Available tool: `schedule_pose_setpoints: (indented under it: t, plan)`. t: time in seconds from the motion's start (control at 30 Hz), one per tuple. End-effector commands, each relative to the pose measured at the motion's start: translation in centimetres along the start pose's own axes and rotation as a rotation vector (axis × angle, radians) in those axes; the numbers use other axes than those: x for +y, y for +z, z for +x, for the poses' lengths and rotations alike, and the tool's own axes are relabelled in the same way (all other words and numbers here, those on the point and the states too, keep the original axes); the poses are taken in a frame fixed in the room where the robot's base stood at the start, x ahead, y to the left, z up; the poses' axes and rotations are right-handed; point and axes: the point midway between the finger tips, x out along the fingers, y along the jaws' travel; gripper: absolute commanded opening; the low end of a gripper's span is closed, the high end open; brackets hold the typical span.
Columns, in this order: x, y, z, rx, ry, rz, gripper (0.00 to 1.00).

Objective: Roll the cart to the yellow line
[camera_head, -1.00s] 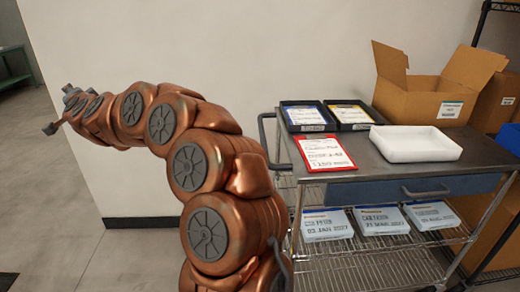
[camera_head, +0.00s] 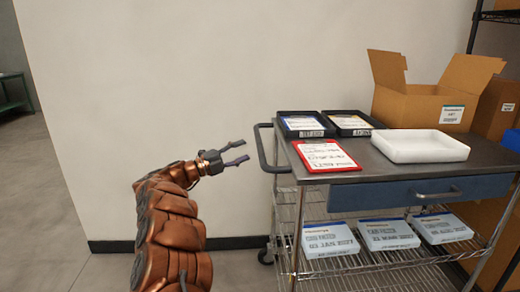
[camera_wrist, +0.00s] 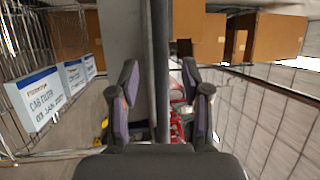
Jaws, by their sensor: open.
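The cart (camera_head: 395,182) is a metal trolley with a dark top, a blue drawer and wire shelves. Its dark push handle (camera_head: 261,150) sticks out at the left end in the head view. My gripper (camera_head: 241,153) is open and empty, just left of the handle and at about its height, with a small gap showing. In the wrist view my open fingers (camera_wrist: 160,90) point toward the cart, with a long dark edge running between them; I cannot tell whether that includes the handle. No yellow line is clearly visible.
On the cart top are two black trays (camera_head: 303,132), (camera_head: 350,131), a red clipboard (camera_head: 325,155), a white tray (camera_head: 420,146) and an open cardboard box (camera_head: 420,104). Labelled white boxes (camera_head: 388,235) lie on the lower shelf. A wall (camera_head: 150,80) stands behind; floor at left is clear.

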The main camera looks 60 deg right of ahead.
Motion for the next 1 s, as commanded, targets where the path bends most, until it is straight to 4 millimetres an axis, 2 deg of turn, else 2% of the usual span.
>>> schedule_pose_setpoints:
  t: [0.17,0.6,0.93,1.0]
  plan:
    - [0.0,0.0,1.3,0.001,0.0,0.0,0.47]
    - [0.0,0.0,7.1,0.001,-0.001,0.0,0.47]
    - [-0.1,0.1,7.6,-0.002,-0.001,-0.001,0.47]
    - [-0.1,0.1,7.6,-0.002,-0.001,-0.001,0.4]
